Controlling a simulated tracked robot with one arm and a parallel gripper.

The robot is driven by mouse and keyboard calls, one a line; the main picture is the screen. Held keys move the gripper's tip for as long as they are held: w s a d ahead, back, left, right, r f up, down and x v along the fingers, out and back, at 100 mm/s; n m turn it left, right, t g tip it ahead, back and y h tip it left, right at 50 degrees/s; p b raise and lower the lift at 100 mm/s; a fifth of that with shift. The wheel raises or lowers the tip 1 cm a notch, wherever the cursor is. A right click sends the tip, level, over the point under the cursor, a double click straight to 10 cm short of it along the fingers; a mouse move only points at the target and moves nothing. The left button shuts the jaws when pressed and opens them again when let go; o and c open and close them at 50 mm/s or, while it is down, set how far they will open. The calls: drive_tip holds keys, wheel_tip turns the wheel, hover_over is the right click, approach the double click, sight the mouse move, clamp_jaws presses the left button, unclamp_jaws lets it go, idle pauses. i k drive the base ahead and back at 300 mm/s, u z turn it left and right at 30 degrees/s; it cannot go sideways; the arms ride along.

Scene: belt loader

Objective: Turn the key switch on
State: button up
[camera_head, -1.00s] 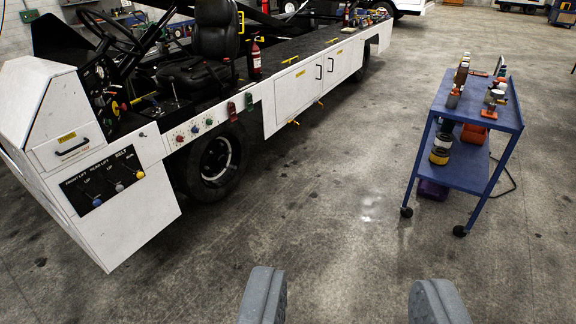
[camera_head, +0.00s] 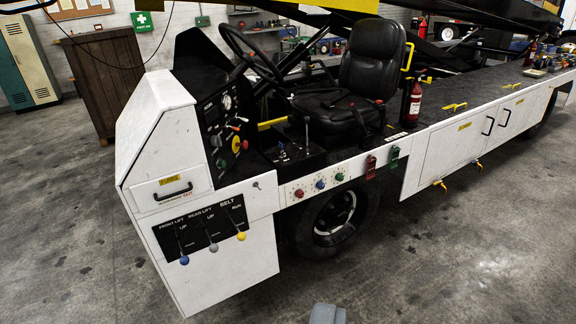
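The key switch cannot be picked out for certain. A small dark fitting (camera_head: 256,185) sits on the white side panel below the seat area and may be a keyhole or key; it is too small to tell. The black dashboard (camera_head: 222,125) carries a round gauge and several red, yellow and green knobs, seen at an angle and partly behind the steering wheel (camera_head: 250,52). Of my gripper (camera_head: 327,314) only a grey fingertip piece shows at the bottom edge, on the floor side of the loader and apart from it. Its opening is not visible.
A black panel with levers (camera_head: 205,230) marked front lift, rear lift and belt is on the white body. Coloured knobs (camera_head: 320,183) line the side panel. A black seat (camera_head: 365,75) and a red extinguisher (camera_head: 415,101) stand above. Concrete floor (camera_head: 440,260) is clear in front.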

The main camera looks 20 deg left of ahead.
sight(281, 154)
drive_tip(key=u, duration=0.05)
drive_tip(key=i, duration=3.1)
drive_tip(key=u, duration=0.8)
